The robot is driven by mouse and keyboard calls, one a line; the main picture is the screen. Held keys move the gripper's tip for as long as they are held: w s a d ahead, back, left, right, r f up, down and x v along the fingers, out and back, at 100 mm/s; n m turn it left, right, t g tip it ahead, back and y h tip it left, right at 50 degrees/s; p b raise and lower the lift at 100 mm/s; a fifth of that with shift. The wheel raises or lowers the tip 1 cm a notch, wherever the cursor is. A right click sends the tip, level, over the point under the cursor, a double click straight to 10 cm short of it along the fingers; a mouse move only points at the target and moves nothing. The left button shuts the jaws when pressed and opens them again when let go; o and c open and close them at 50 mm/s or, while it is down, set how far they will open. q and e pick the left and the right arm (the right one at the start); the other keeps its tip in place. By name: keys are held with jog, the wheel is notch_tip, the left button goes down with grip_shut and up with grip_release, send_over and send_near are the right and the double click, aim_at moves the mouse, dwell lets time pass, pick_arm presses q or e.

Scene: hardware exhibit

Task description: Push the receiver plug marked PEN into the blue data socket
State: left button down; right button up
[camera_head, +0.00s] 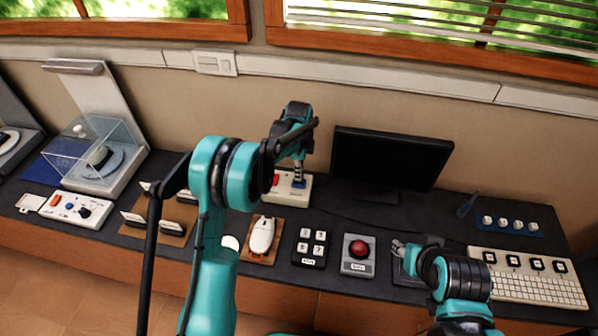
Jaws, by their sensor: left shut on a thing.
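My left gripper (298,172) reaches down over a white box (290,190) on the desk. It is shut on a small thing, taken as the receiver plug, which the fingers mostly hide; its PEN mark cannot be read. The blue data socket (299,184) is on the box top, right below the fingertips. I cannot tell whether the plug touches the socket or is in it. A red part (276,180) sits on the left of the box. My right gripper (399,245) is low over a dark pad on the right; its finger opening is unclear.
A white mouse (262,235) on a brown board, a dark number keypad (311,246) and a red button (359,249) stand in front. A black monitor (390,160) is behind to the right, a keyboard (530,280) far right. A clear case (95,155) stands left.

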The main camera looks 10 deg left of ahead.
pick_arm(q)
jog(key=shift+f+b, duration=0.75)
jog(key=shift+f, duration=0.25)
dwell(0.8)
jog(key=c, duration=1)
grip_release()
jog(key=shift+r, duration=0.2)
jog(key=shift+r+p, duration=2)
jog(key=shift+r, duration=1.3)
